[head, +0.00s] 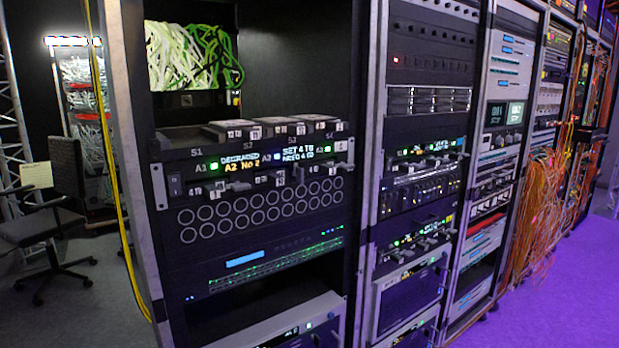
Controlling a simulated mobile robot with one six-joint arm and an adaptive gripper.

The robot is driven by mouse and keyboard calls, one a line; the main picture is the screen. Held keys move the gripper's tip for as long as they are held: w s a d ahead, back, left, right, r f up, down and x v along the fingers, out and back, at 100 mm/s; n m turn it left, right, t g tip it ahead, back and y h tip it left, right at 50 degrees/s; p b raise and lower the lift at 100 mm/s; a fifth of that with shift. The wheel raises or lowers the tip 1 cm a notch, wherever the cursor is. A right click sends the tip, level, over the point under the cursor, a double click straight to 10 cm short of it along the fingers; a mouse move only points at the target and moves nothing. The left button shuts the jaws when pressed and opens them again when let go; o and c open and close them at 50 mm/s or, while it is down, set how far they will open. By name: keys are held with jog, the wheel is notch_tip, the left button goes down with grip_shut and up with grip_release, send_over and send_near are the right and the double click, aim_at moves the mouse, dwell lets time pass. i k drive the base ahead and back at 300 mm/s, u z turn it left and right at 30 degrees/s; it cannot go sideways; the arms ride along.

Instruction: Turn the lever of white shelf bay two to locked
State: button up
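In the head view, the nearest rack holds a shelf front (253,165) with pale side ears. It carries the marks S1, S2, S3 and S4, with grey blocks (231,130) above them. Below are lit displays, one reading roughly "DEGRADED" and "A2 NO 2" (240,164). Small grey lever-like handles (240,186) stick out along its lower edge. The second rack has similar shelves with handles (436,146), and a lower one (420,245). I cannot tell which is the white shelf's bay two lever, nor its position. My gripper is not in view.
A yellow cable (118,190) hangs along the nearest rack's left post. An office chair (50,230) stands at the left. Orange cables (545,210) spill from the far racks at right. The purple-lit floor (560,300) in front of the racks is clear.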

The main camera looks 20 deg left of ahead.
aim_at(299, 173)
jog(key=z, duration=0.15)
jog(key=k, duration=1.35)
jog(key=u, duration=1.15)
jog(key=i, duration=1)
jog(key=u, duration=0.05)
